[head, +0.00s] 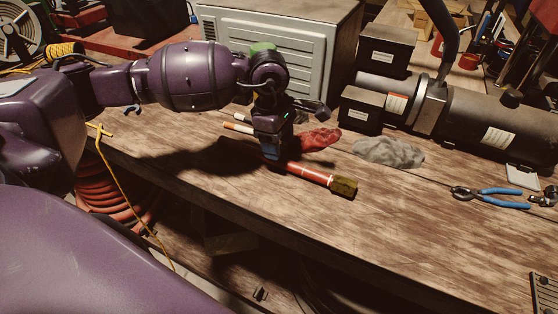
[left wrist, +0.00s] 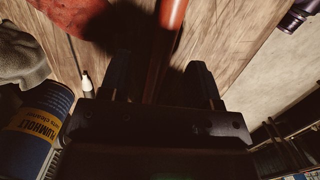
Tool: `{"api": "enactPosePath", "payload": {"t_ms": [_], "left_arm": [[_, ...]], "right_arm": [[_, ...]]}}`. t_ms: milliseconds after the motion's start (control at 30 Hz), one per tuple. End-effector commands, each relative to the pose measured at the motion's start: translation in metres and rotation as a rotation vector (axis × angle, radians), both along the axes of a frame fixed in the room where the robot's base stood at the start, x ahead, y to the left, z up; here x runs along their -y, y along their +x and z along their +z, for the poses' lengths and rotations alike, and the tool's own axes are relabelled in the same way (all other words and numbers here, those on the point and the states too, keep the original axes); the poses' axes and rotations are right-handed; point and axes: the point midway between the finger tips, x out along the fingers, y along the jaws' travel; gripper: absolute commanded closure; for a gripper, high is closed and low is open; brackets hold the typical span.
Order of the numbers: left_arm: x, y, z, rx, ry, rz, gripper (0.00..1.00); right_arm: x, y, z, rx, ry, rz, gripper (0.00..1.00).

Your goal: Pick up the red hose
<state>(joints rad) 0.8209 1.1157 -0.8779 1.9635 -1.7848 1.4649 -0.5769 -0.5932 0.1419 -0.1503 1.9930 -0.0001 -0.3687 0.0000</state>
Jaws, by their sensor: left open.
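The red hose (head: 310,173) lies on the wooden workbench with a brass-coloured fitting (head: 343,187) at its right end. My left gripper (head: 274,160) points down at the hose's left part and hides some of it. The red hose (left wrist: 172,12) shows at the top of that view, beyond the fingertips and roughly in line with the gap. I cannot tell the exact height of the fingers above it. My right gripper is not in view.
A red cloth (head: 318,139) and a grey cloth (head: 388,152) lie behind the hose. A grey vented box (head: 280,50) and a dark cylindrical machine (head: 480,125) stand at the back. Blue-handled pliers (head: 490,195) lie at right. A blue can (left wrist: 40,130) shows in the left wrist view.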

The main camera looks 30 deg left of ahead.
Motion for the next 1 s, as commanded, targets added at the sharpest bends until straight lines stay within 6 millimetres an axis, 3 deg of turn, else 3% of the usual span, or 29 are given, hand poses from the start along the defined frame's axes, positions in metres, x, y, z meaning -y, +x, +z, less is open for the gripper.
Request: {"api": "enactPosePath", "payload": {"t_ms": [333, 667, 1000], "left_arm": [[0.009, -0.004, -0.042, -0.003, -0.002, 0.002, 0.43], [0.01, -0.004, -0.048, -0.001, -0.001, 0.0, 0.43], [0.01, -0.004, -0.048, -0.002, -0.001, 0.001, 0.94]], "right_arm": [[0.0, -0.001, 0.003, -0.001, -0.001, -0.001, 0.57], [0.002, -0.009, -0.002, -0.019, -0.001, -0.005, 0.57], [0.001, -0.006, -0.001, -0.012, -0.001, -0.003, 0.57]]}}
